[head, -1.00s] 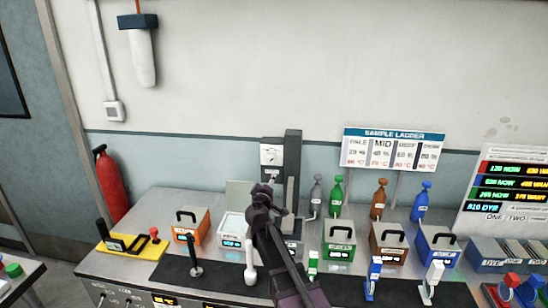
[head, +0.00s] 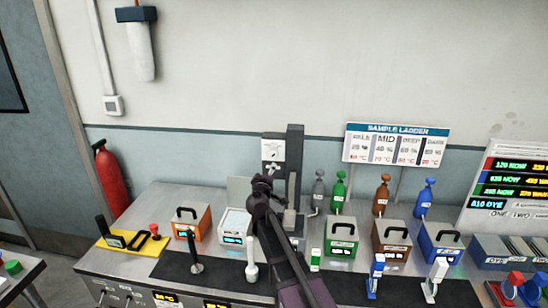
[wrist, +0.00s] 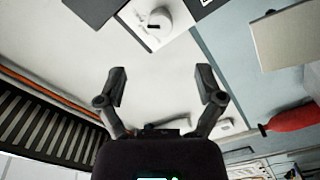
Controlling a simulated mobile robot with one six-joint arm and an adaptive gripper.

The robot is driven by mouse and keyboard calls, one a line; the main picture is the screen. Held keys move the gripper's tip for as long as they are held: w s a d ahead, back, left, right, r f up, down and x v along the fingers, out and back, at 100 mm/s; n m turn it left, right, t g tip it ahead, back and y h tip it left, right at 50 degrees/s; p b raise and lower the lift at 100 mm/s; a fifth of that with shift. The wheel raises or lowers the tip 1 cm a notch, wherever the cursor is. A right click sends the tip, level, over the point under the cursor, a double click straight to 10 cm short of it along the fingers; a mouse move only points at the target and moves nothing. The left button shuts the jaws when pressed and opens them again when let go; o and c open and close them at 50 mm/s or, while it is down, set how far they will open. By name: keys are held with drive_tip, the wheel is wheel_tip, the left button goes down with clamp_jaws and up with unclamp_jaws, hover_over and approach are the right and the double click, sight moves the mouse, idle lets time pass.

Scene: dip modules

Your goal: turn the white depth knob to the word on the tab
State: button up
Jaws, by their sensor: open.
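The white depth knob (wrist: 153,20), with a black pointer mark, sits on a white plate at the top of the wrist view. In the head view the knob's white dial plate (head: 273,149) is on the dark upright column (head: 294,160) at the back of the bench. My gripper (wrist: 160,85) is open and empty in the wrist view, its fingers apart from the knob. In the head view my gripper (head: 262,184) is in front of the column, below the plate. A small part of a black-lettered label (wrist: 207,2) shows at the wrist view's top edge; its word is unreadable.
A sample ladder board (head: 396,146) stands right of the column, with green (head: 339,193), brown and blue bottles below. Colored handled boxes, including an orange one (head: 191,222), line the bench. A red extinguisher (head: 112,180) is at left.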

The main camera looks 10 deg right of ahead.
sight(273, 157)
drive_tip(key=x, duration=1.2)
drive_tip(key=shift+w+d+f, duration=0.1)
drive_tip(key=shift+w, duration=0.25)
drive_tip(key=c, duration=1.1)
